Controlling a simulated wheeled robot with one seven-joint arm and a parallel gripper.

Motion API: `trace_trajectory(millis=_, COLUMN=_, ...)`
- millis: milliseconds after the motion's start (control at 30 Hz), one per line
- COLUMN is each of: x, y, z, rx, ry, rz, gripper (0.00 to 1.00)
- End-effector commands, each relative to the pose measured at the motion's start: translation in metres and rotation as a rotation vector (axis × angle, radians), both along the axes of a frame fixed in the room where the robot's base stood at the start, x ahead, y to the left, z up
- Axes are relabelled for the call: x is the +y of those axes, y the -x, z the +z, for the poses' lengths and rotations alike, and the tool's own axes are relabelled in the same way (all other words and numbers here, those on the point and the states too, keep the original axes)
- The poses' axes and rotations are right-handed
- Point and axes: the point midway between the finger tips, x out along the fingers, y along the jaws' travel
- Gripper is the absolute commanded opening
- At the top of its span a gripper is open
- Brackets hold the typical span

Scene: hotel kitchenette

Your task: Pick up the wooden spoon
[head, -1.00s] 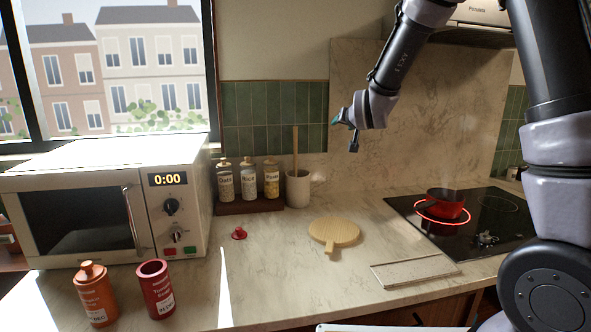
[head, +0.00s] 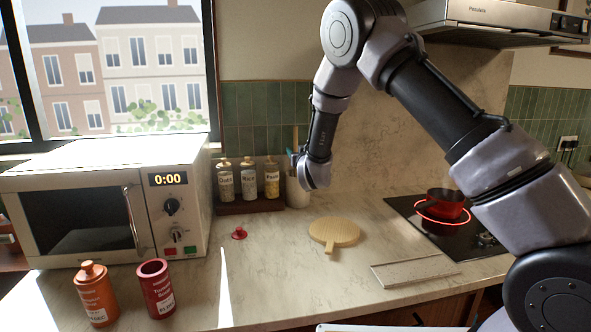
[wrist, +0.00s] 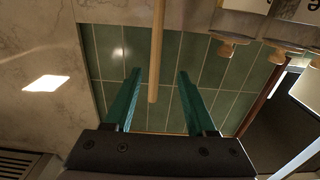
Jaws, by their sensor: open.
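The wooden spoon stands upright in a pale crock (head: 298,196) at the back of the counter; only its handle (head: 295,136) shows. In the head view my gripper (head: 291,156) is beside the handle, above the crock, and my wrist partly covers it. In the wrist view the spoon handle (wrist: 156,42) runs down the picture between the two teal fingers of my gripper (wrist: 158,78). The fingers are apart, with a gap on each side of the handle. The spoon's lower end is hidden in the crock.
Several labelled jars (head: 249,182) stand on a dark tray just left of the crock. A microwave (head: 100,205) is farther left. A round wooden board (head: 334,232) lies on the counter in front. A red pot (head: 443,205) sits on a glowing hob ring at right.

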Motion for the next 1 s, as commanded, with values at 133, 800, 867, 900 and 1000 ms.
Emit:
trace_trajectory(millis=133, x=0.001, y=-0.018, z=0.000, rx=0.000, ry=0.001, rz=-0.001, gripper=0.56)
trace_trajectory(millis=800, x=0.008, y=-0.051, z=0.001, rx=0.001, ry=0.000, rz=0.000, gripper=0.00)
trace_trajectory(millis=867, x=0.007, y=-0.051, z=0.001, rx=0.001, ry=0.000, rz=0.000, gripper=0.00)
trace_trajectory(millis=900, x=0.007, y=-0.051, z=0.001, rx=0.001, ry=0.000, rz=0.000, gripper=0.00)
trace_trajectory(millis=1000, x=0.007, y=-0.051, z=0.001, rx=0.001, ry=0.000, rz=0.000, gripper=0.00)
